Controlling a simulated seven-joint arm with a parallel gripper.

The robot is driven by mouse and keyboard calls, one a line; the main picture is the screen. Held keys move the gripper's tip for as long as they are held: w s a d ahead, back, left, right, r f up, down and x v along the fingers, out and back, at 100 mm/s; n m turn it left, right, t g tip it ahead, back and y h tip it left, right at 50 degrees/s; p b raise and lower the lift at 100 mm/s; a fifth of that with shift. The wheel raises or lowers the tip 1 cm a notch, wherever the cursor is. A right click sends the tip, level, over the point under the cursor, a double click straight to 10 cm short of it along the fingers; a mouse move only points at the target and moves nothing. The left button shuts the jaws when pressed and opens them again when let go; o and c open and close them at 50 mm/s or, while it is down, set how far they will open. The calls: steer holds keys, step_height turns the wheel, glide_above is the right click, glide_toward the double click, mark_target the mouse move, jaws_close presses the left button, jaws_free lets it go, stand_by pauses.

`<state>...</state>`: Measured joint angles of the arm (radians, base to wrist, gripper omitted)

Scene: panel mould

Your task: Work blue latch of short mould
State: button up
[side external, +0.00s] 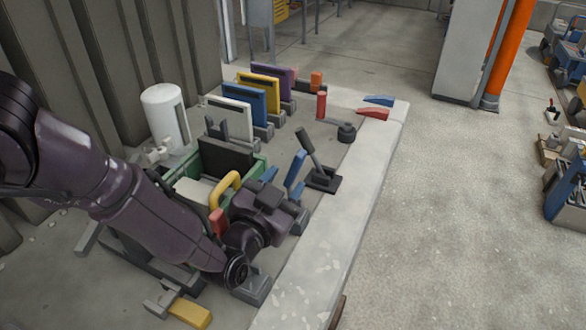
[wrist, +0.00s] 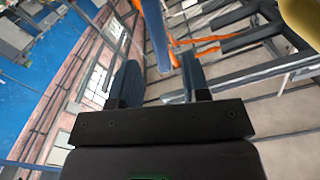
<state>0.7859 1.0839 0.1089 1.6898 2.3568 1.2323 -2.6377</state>
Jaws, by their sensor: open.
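The mould (side external: 262,168) is a low green-sided box with a dark upright panel, left of centre in the side view. A blue upright lever (side external: 296,168), which looks like the latch, stands at its right side. My gripper (side external: 282,184) is low beside it, fingers pointing up and apart. In the wrist view my gripper (wrist: 158,75) is open, and a blue post (wrist: 156,35) shows between and beyond the two fingers. I cannot tell whether a finger touches it. My wrist hides the mould's near right corner.
A yellow handle (side external: 226,188) and a red block (side external: 218,222) sit close left of my wrist. A black lever (side external: 312,155) stands to the right. White, blue, yellow and purple panels (side external: 258,85) stand behind, with a white cylinder (side external: 165,115).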

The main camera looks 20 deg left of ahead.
step_height(320, 180, up, 7)
steer(key=shift+w, duration=0.2)
